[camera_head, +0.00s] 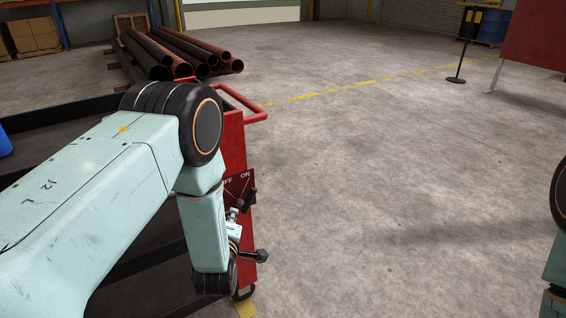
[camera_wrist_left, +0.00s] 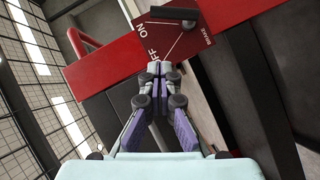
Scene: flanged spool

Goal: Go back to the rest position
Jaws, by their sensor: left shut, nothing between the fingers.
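My left gripper (camera_head: 238,212) is shut and empty, partly hidden by my wrist in the head view. In the left wrist view its fingertips (camera_wrist_left: 160,68) are together just in front of the lower edge of a dark red panel. This panel (camera_head: 236,184) is on the red cart (camera_head: 235,150) and carries the words OFF and ON; it also shows in the left wrist view (camera_wrist_left: 205,42). A dark lever (camera_wrist_left: 178,14) lies near the ON mark, apart from the fingertips. Whether the fingertips touch the panel I cannot tell. My right gripper is out of view.
The cart's red handle (camera_head: 246,102) sticks out beyond my left arm. Rusty pipes (camera_head: 180,52) lie stacked at the back left. A blue barrel (camera_head: 494,27) and a black post (camera_head: 461,50) stand at the back right. The concrete floor (camera_head: 390,170) between is clear.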

